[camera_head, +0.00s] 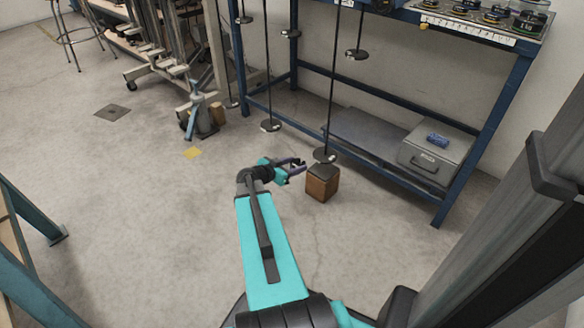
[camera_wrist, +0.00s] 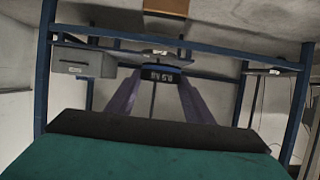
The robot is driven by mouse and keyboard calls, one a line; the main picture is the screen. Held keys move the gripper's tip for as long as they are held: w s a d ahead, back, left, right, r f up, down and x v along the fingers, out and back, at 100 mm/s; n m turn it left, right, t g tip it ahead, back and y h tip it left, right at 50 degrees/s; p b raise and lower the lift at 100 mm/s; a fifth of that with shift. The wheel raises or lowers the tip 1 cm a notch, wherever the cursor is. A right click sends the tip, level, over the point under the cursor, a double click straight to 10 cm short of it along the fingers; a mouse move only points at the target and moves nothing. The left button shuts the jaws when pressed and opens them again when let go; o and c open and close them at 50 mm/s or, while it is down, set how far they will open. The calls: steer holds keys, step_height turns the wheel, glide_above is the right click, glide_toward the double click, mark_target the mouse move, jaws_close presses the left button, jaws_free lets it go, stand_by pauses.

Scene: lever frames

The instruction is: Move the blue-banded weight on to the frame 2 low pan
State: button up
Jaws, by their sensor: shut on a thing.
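My gripper (camera_head: 294,167) is shut on a dark, short weight (camera_wrist: 162,77) with white lettering, held between the two purple fingers in the wrist view. In the head view the weight is too small to tell from the fingertips. A low round pan (camera_head: 325,155) on a long rod hangs just right of my gripper. The wrist view looks inverted; there the pan's edge (camera_wrist: 160,52) shows just beyond the weight, and its rod runs behind the weight. Contact between weight and pan cannot be told. No frame number is readable.
A wooden block (camera_head: 322,183) with a dark top stands directly under the low pan. Other pans hang behind, one low (camera_head: 270,125) and one higher (camera_head: 356,54). A grey box (camera_head: 434,152) sits on the blue bench's lower shelf. The floor at left is largely clear.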

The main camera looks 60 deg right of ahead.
steer(key=shift+a, duration=0.25)
steer(key=shift+w+a+b, duration=0.25)
steer(key=shift+a+b, duration=0.5)
steer(key=shift+a, duration=0.2)
steer(key=shift+w+a+b, duration=0.3)
steer(key=shift+a+b, duration=0.45)
steer(key=shift+a, duration=0.2)
steer(key=shift+w+a+b, duration=0.25)
steer(key=shift+a+b, duration=0.5)
steer(key=shift+a, duration=0.2)
steer(key=shift+r, duration=0.25)
steer(key=shift+r, duration=1.35)
steer(key=shift+w, duration=0.1)
